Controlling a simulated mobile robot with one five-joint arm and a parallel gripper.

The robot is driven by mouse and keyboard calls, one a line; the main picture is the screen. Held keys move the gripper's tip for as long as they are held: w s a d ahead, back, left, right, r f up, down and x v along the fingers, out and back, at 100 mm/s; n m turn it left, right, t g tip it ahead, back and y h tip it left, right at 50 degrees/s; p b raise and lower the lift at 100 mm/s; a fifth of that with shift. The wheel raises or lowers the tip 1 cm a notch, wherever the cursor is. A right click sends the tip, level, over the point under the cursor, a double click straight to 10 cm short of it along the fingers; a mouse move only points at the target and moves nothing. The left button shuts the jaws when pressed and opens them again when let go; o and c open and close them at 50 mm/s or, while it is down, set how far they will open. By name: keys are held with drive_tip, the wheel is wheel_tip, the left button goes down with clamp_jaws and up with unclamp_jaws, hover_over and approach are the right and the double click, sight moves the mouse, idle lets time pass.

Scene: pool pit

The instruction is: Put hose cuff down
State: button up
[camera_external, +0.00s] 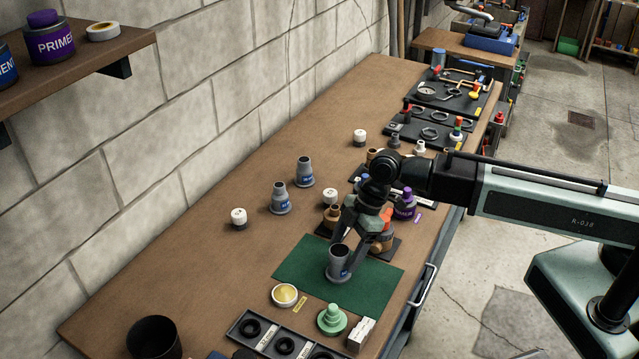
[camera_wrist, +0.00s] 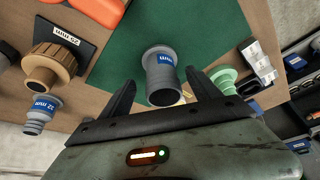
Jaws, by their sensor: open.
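The hose cuff (camera_external: 337,265) is a grey stepped tube with a blue label. It stands upright on the green mat (camera_external: 300,262), its dark open mouth facing up. It also shows in the wrist view (camera_wrist: 160,72), between my two fingers, with its label towards the mat. My gripper (camera_external: 349,258) is open and low over the mat, pointing down at the cuff. In the wrist view my gripper (camera_wrist: 161,78) has a finger on each side of the cuff, with visible gaps. The cuff's far side is hidden.
Two similar grey cuffs (camera_external: 281,198) stand on the bench left of the mat. A light green stepped piece (camera_external: 331,319), a yellow-topped tin (camera_external: 285,295) and a tray of black rings (camera_external: 262,334) lie in front. A tan fitting (camera_wrist: 50,65) stands beside the mat. Bare mat surrounds the cuff.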

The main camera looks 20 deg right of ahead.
sight(339, 263)
drive_tip(key=b+x, duration=0.3)
drive_tip(key=x, duration=0.1)
drive_tip(key=shift+a+f, duration=0.1)
drive_tip(key=shift+f, duration=0.1)
drive_tip(key=shift+s+r, duration=0.1)
drive_tip(key=shift+r, duration=0.1)
clamp_jaws()
wheel_tip(339, 263, up, 10)
drive_tip(key=p, duration=1)
drive_tip(key=shift+r+p, duration=0.15)
drive_tip(key=shift+p, duration=0.15)
